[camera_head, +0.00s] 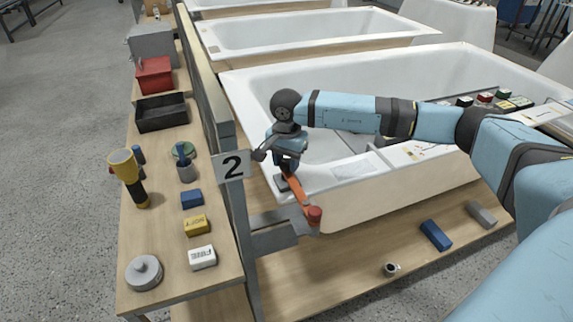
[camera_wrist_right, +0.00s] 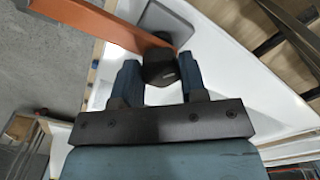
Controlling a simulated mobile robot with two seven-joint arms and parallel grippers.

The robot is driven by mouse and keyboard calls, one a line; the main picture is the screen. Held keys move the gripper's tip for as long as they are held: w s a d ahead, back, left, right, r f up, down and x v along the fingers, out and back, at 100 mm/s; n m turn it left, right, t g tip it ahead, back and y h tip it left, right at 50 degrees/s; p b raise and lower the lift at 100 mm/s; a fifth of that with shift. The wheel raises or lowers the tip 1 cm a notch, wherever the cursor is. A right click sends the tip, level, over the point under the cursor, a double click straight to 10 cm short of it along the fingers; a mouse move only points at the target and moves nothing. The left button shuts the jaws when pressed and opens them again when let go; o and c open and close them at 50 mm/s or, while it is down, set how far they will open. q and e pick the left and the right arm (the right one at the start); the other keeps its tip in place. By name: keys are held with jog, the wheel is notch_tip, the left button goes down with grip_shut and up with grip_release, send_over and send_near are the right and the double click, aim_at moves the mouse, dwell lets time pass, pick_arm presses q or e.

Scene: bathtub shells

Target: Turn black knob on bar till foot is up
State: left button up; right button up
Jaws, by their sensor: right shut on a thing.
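An orange bar (camera_head: 298,192) with a red round end (camera_head: 314,216) slants over the near left corner of the nearest white bathtub shell (camera_head: 350,201). In the right wrist view the orange bar (camera_wrist_right: 103,22) leads to a black knob (camera_wrist_right: 159,66). My right gripper (camera_wrist_right: 160,70) is shut on this knob, one blue-grey finger on each side. In the head view my right gripper (camera_head: 287,166) hides the knob. A grey block (camera_wrist_right: 172,22) shows just behind the knob; I cannot tell whether it is the foot or whether it is raised. My left gripper is not in view.
A grey post with a "2" sign (camera_head: 231,166) stands close left of my right gripper. The left bench (camera_head: 160,228) holds a flashlight, blocks, a black tray (camera_head: 162,113) and a red box (camera_head: 154,75). A blue block (camera_head: 436,235) lies on the wooden board in front.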

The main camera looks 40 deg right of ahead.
aim_at(287, 162)
jog(key=n+b, duration=0.1)
jog(key=n, duration=0.2)
jog(key=shift+n, duration=0.3)
jog(key=shift+n+b, duration=0.45)
jog(key=shift+n, duration=0.25)
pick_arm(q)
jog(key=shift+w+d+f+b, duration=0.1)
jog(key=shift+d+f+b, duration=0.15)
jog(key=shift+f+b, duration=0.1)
pick_arm(e)
jog(key=shift+n, duration=0.8)
jog(key=o, duration=0.9)
jog(key=shift+o, duration=0.2)
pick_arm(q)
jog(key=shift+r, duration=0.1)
pick_arm(e)
jog(key=shift+r, duration=0.1)
pick_arm(q)
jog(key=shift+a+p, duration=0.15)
jog(key=shift+p, duration=0.6)
pick_arm(e)
notch_tip(287, 162, up, 14)
